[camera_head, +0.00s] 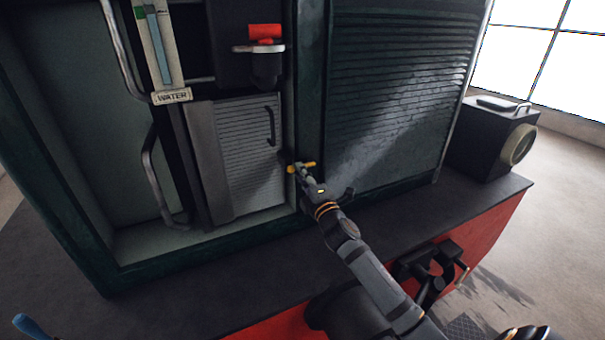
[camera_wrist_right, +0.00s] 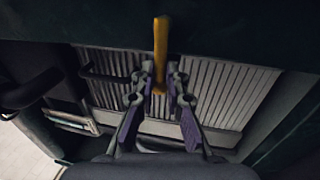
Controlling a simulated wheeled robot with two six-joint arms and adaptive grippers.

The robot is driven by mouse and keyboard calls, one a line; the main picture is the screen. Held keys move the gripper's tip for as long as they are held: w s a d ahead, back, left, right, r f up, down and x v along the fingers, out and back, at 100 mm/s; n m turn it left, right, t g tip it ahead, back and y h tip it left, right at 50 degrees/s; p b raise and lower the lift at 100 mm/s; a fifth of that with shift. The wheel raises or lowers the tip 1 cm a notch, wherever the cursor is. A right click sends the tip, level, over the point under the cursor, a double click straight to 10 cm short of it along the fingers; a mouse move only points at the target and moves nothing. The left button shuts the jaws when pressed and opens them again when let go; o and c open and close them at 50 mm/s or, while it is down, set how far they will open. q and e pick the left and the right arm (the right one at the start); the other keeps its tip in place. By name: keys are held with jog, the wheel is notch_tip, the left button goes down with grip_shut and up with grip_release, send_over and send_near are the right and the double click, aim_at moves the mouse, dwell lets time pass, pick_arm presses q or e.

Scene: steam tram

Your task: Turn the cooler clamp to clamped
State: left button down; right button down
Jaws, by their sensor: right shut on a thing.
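The cooler clamp is a yellow handle (camera_head: 302,166) at the right edge of the grey ribbed cooler panel (camera_head: 245,140) in the head view. My right gripper (camera_head: 298,172) is at this handle and shut on it. In the right wrist view the yellow bar (camera_wrist_right: 160,50) stands upright between the two fingertips of my right gripper (camera_wrist_right: 160,85), and its upper end sticks out beyond them. The fingers hide part of the clamp. My left gripper is not in view.
A WATER gauge (camera_head: 171,97) and a red-topped dark fitting (camera_head: 266,65) are above the panel. Curved grey handrails (camera_head: 155,175) stand to its left. A slatted shutter (camera_head: 395,90) and a black lamp (camera_head: 490,135) are on the right. The dark ledge (camera_head: 190,290) in front is mostly clear.

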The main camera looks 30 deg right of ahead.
jog(key=c, duration=1.5)
grip_release()
jog(key=shift+f, duration=0.15)
jog(key=shift+c, duration=0.2)
jog(key=shift+o, duration=0.9)
jog(key=shift+a, duration=0.25)
jog(key=s+a+f, duration=0.1)
jog(key=s+f, duration=0.1)
jog(key=s, duration=1)
jog(key=shift+f, duration=0.1)
